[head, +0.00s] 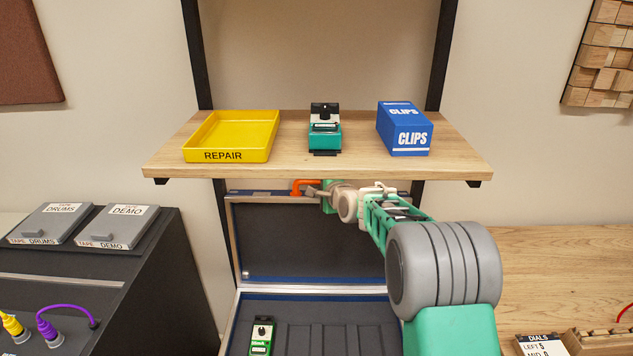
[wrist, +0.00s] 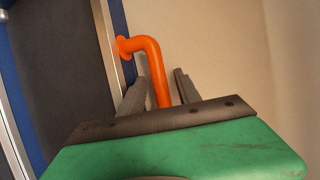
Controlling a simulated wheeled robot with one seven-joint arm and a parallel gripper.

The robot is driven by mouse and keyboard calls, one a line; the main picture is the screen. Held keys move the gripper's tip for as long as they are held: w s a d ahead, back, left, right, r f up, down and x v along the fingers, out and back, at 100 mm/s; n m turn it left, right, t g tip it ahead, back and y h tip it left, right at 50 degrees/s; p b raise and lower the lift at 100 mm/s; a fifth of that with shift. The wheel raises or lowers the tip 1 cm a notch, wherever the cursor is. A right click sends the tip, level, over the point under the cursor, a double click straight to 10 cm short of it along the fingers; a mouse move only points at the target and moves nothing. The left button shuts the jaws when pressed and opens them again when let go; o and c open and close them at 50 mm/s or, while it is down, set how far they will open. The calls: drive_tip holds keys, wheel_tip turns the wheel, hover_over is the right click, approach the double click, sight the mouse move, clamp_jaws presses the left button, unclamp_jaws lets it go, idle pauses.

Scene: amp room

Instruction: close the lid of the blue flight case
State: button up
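The blue flight case stands open below the shelf, its lid (head: 300,240) raised upright at the back. The lid has a dark lining, a blue edge and a metal rim. An orange handle (head: 300,184) sits on the lid's top edge; it also shows in the wrist view (wrist: 153,66), bent like an elbow. My gripper (head: 314,189) is at this handle. In the wrist view its two grey fingers (wrist: 160,92) stand apart, one on each side of the handle. A small gap shows between the handle and the right finger.
A wooden shelf (head: 360,167) overhangs the lid closely, holding a yellow REPAIR tray (head: 268,150), a teal pedal (head: 325,137) and a blue CLIPS box (head: 405,130). A green pedal (head: 261,338) lies in the case base. A dark cabinet (head: 150,260) stands left.

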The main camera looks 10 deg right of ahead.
drive_tip(key=shift+c, duration=0.4)
clamp_jaws()
idle(1.0)
